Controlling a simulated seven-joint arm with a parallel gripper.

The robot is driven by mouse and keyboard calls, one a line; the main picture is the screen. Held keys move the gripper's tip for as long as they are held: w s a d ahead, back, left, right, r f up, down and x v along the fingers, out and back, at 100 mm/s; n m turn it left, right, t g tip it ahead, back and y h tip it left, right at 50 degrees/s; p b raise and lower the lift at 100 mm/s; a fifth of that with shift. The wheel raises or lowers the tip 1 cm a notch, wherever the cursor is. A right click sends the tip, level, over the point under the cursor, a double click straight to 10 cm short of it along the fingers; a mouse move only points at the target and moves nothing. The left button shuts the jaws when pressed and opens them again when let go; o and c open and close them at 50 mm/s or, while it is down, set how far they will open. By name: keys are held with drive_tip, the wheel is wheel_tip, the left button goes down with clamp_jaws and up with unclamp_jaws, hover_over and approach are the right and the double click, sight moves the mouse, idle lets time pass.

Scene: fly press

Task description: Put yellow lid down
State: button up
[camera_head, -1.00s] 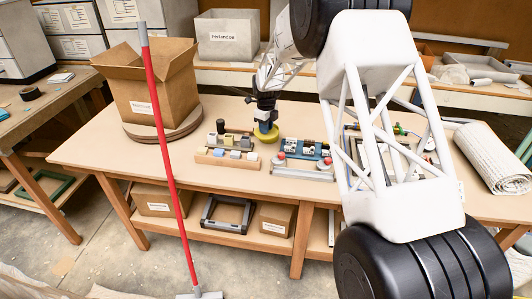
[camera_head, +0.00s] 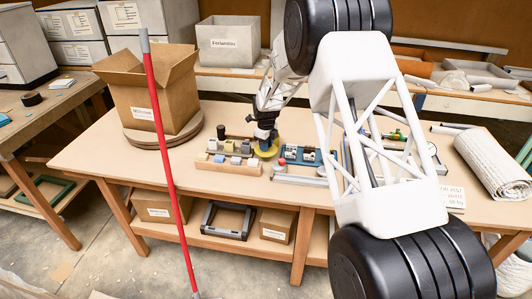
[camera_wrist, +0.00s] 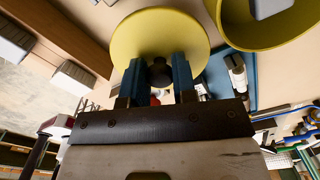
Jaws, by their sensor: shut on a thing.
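The yellow lid (camera_wrist: 140,35) is a round disc with a dark knob (camera_wrist: 159,73) in the middle. In the wrist view, my gripper (camera_wrist: 158,75) has its blue fingers shut on this knob. In the head view, my gripper (camera_head: 266,136) points down, with yellow (camera_head: 267,153) showing just below it, between the block rack and the blue tray. A second round yellow thing with a raised rim (camera_wrist: 250,40), like an open tub, is beside the lid in the wrist view. I cannot tell whether the lid touches the table.
A wooden rack with several blocks (camera_head: 228,166) is left of my gripper. A cardboard box (camera_head: 145,110) stands at the back left. The table's front left (camera_head: 110,160) is bare.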

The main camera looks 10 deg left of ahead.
drive_tip(key=shift+f, duration=0.1)
drive_tip(key=shift+f, duration=1.85)
drive_tip(key=shift+f, duration=0.15)
drive_tip(key=o, duration=0.9)
wheel_tip(320, 180, up, 12)
drive_tip(key=shift+r, duration=0.15)
